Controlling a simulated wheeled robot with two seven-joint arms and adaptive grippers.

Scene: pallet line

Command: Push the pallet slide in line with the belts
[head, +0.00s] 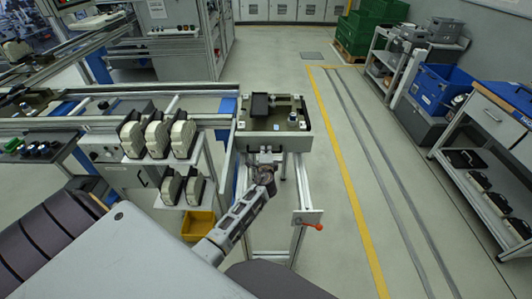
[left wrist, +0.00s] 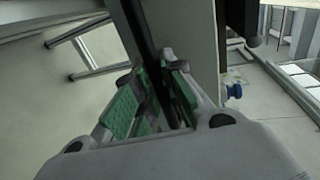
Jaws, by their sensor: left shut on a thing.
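The pallet slide (head: 295,143) is a light box-like carriage at the right end of the belts (head: 190,122) in the head view. A pallet with a dark block (head: 260,105) and small parts lies on it. The slide's front edge sits nearer to me than the front belt rail. My left gripper (head: 264,166) is at the slide's front. In the left wrist view its green-padded fingers (left wrist: 162,95) are shut on a dark bar (left wrist: 140,30), which looks like the slide's handle. The fingers partly hide the bar. My right gripper is not in view.
A stand with an orange lever (head: 313,227) is below the slide. Black and beige parts (head: 157,137) stand on a shelf to the left, above a yellow bin (head: 198,226). The floor right of the slide is clear up to the carts (head: 490,185).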

